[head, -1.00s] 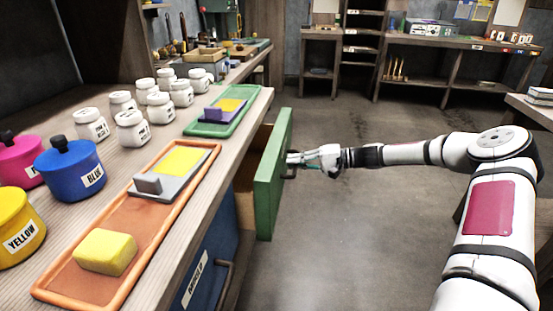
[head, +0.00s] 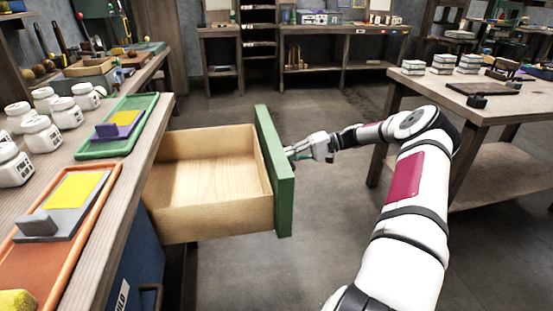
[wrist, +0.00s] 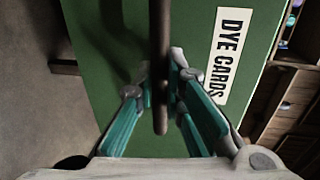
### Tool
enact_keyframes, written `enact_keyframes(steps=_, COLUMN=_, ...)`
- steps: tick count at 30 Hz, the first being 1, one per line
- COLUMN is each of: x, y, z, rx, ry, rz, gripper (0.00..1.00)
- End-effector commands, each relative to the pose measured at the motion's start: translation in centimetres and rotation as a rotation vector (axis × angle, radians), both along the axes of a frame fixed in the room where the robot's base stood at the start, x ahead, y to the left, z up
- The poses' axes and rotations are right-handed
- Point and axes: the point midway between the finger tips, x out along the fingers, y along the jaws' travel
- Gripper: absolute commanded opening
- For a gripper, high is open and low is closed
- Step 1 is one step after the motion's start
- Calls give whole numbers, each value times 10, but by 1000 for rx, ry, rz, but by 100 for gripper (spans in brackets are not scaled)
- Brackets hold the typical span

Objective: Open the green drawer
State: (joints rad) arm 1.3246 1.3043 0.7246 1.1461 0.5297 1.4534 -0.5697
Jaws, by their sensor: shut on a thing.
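The green drawer (head: 275,168) stands pulled far out from the workbench in the head view, and its pale wooden inside (head: 212,180) looks empty. In the wrist view its green front (wrist: 110,60) carries a label reading "DYE CARDS" (wrist: 226,55). A dark bar handle (wrist: 161,70) runs down the middle of the wrist view. My gripper (head: 297,153) is at the outer side of the drawer front. In the wrist view its teal-padded fingers (wrist: 161,100) stand on either side of the handle, shut on it.
The workbench on the left holds a green tray (head: 150,110), an orange tray (head: 100,200) and several white jars (head: 62,110). A blue drawer (head: 138,270) is below. Another table (head: 490,90) stands at the right. Floor is clear between them.

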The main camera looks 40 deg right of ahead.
Motion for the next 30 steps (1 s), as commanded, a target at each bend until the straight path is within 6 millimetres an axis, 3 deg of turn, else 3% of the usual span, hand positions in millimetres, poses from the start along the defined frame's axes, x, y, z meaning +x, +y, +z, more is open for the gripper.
enact_keyframes(steps=12, x=-2, y=-3, z=-1, rx=-1, ry=2, rz=-1, gripper=0)
enact_keyframes(steps=13, x=-2, y=-3, z=-1, rx=-1, ry=2, rz=-1, gripper=17)
enact_keyframes(steps=15, x=-2, y=-3, z=-1, rx=0, ry=1, rz=-1, gripper=31)
enact_keyframes(steps=25, x=-2, y=-4, z=0, rx=0, ry=1, rz=-1, gripper=31)
enact_keyframes(steps=30, x=-9, y=-17, z=3, rx=-1, ry=1, rz=-4, gripper=31)
